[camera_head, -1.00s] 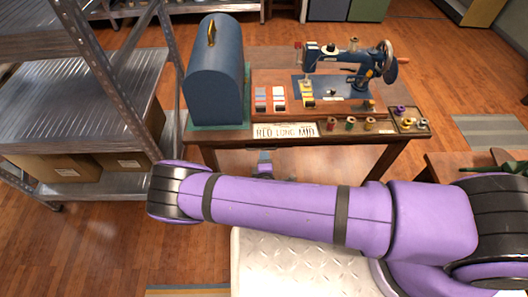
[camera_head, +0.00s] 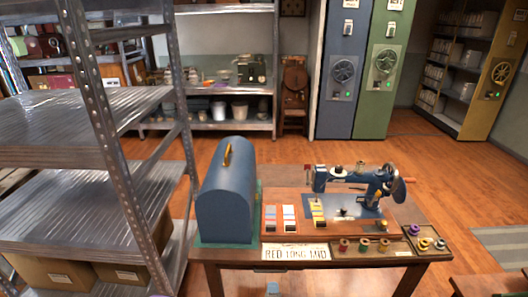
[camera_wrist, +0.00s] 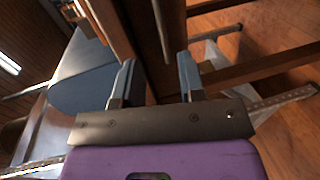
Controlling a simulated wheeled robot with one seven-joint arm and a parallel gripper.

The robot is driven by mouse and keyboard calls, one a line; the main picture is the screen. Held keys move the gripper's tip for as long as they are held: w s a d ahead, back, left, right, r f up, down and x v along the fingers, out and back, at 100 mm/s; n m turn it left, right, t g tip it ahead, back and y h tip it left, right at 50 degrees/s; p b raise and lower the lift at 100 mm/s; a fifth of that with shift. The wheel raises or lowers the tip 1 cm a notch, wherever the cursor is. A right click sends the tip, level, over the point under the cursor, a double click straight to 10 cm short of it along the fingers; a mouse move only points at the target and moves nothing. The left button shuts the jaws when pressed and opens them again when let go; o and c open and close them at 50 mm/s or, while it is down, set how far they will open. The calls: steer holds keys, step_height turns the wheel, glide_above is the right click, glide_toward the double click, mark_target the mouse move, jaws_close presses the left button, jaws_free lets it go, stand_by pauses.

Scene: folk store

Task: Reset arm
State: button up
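My gripper (camera_wrist: 155,82) shows in the wrist view with its two grey-blue fingers apart and nothing between them. It is close to the dark wooden frame of the sewing table (camera_head: 315,262), whose legs and beams fill much of that view. In the head view only a small grey piece of the gripper (camera_head: 272,288) shows below the table's front edge. The rest of my arm is almost wholly out of that view.
On the table are a blue domed case (camera_head: 227,195), a blue sewing machine (camera_head: 350,185), a sign (camera_head: 296,252), several thread spools and a spool tray (camera_head: 425,240). A metal shelf rack (camera_head: 105,120) stands close on the left. Open wooden floor (camera_head: 430,160) lies behind.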

steer(key=w+a+r+m+g, duration=0.2)
steer(key=w+r+m+g, duration=0.15)
steer(key=r, duration=0.55)
steer(key=w+a+r+m+g, duration=0.25)
steer(key=w+r+m, duration=0.2)
steer(key=r, duration=0.45)
steer(key=d+r+m+g+y, duration=0.15)
steer(key=d+r, duration=0.25)
steer(key=r, duration=0.8)
steer(key=d+r+m+g+y, duration=0.1)
steer(key=d+r+m+g, duration=0.2)
steer(key=r, duration=0.9)
steer(key=s+d+r+m, duration=0.1)
steer(key=s+d+r, duration=0.4)
steer(key=d+r, duration=0.25)
steer(key=s+d+r+m, duration=0.1)
steer(key=s+d+r, duration=0.5)
steer(key=r, duration=0.3)
steer(key=s+d+r+m+h, duration=0.1)
steer(key=s+d+r, duration=0.2)
steer(key=s, duration=0.6)
steer(key=s+d+r+m+h, duration=0.1)
steer(key=s+d+r+m, duration=0.1)
steer(key=s+d, duration=0.5)
steer(key=s+r, duration=0.1)
steer(key=s, duration=0.1)
steer(key=shift+s+d+r, duration=0.15)
steer(key=shift+s+d, duration=0.15)
